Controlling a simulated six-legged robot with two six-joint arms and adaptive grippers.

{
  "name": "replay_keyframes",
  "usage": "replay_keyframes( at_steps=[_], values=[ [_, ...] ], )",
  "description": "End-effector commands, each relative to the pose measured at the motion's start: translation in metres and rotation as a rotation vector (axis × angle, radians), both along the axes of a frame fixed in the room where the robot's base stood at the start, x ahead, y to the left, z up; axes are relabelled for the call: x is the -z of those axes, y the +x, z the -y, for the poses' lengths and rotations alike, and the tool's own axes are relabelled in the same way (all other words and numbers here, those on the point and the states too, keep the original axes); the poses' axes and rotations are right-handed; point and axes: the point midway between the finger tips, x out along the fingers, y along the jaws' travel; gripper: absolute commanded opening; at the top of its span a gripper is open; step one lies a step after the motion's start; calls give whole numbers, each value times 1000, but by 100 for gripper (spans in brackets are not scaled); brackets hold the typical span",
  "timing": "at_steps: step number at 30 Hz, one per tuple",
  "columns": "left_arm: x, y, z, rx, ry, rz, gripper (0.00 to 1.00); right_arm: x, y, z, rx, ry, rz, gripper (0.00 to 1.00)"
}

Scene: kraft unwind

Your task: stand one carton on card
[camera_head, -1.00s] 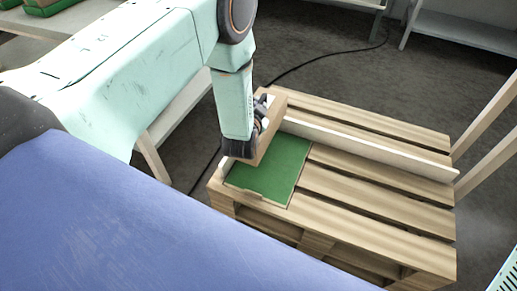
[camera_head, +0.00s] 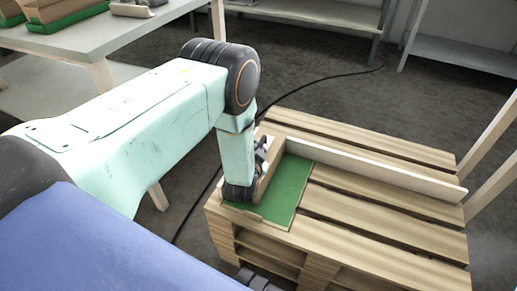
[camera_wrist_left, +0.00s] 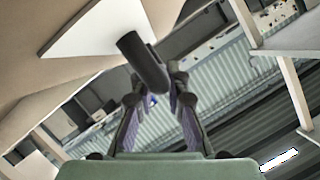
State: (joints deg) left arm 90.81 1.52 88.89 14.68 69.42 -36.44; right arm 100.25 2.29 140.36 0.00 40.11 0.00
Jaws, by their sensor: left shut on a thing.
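My left gripper (camera_head: 258,160) is shut on a brown carton (camera_head: 270,168) at the left end of a wooden pallet. The carton is upright or nearly so, over the left part of the green card (camera_head: 290,188); whether its base touches the card I cannot tell. My forearm and gripper hide much of it. In the left wrist view the carton (camera_wrist_left: 40,25) fills the upper left, with a white patch on it.
The pallet (camera_head: 385,195) has slats with gaps and a pale upright board (camera_head: 375,170) along it, behind the card. Its right part is clear. A table (camera_head: 110,35) at the back left bears brown cartons on green bases (camera_head: 65,12). A black cable (camera_head: 310,78) lies on the floor.

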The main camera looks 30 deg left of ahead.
Motion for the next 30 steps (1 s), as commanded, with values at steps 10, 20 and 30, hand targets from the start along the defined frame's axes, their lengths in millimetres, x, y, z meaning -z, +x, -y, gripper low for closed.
replay_keyframes(
  at_steps=[10,20,30],
  values=[
    [2,0,0,0,0,0,28,1,0,0,0,0,0,0],
    [2,0,0,0,0,0,37,1,0,0,0,0,0,0],
    [-14,-31,9,1,0,-5,37,-16,0,0,0,0,0,0]
  ],
)
